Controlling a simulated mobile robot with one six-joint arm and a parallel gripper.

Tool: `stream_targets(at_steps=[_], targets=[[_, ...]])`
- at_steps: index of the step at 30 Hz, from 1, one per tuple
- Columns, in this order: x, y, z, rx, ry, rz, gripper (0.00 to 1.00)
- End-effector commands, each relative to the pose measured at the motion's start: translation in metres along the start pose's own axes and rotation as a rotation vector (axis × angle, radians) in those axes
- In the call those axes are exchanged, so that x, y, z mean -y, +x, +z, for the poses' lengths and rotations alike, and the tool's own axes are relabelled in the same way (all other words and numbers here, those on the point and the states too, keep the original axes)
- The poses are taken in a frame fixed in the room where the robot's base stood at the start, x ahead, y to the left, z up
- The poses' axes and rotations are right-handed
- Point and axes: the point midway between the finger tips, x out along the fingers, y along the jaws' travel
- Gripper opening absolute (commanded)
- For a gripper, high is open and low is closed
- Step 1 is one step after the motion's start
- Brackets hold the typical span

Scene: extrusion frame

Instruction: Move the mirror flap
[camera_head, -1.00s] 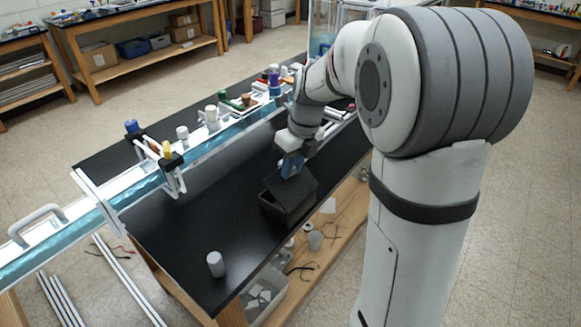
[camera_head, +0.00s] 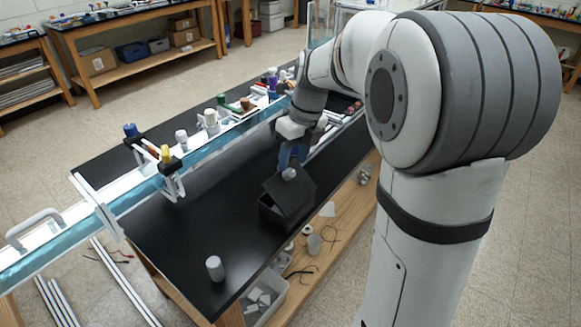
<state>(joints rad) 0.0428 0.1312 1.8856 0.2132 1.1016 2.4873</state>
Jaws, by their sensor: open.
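A black box (camera_head: 275,214) stands near the front edge of the black table. Its dark flap (camera_head: 297,193) is tilted up, and a small grey knob (camera_head: 289,174) shows at its upper part. I cannot tell whether this is the mirror flap; no reflecting face shows. My gripper (camera_head: 292,157), with blue fingers, is open just behind and above the knob. Its fingertips are partly hidden, and I cannot tell whether they touch the flap.
A long light-blue rail frame (camera_head: 200,147) runs along the table's left side, with a clamp post with a yellow knob (camera_head: 166,153). A grey cylinder (camera_head: 215,268) stands at the near end. The table between the rail and the box is clear.

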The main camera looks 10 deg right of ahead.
Motion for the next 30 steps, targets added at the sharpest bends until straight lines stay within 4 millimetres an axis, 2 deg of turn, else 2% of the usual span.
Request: stream_targets(at_steps=[3, 7, 20, 23, 25, 30], targets=[[0.000, -0.020, 0.000, 0.002, 0.000, -0.001, 0.45], [-0.001, -0.033, 0.000, 0.001, -0.001, 0.000, 0.45], [-0.002, -0.037, -0.002, -0.001, -0.020, -0.002, 0.45], [-0.006, -0.038, -0.009, 0.002, -0.112, -0.013, 0.45], [-0.011, -0.040, -0.018, 0.002, -0.232, -0.027, 0.45], [-0.026, -0.041, -0.048, -0.006, -0.643, -0.076, 0.45]])
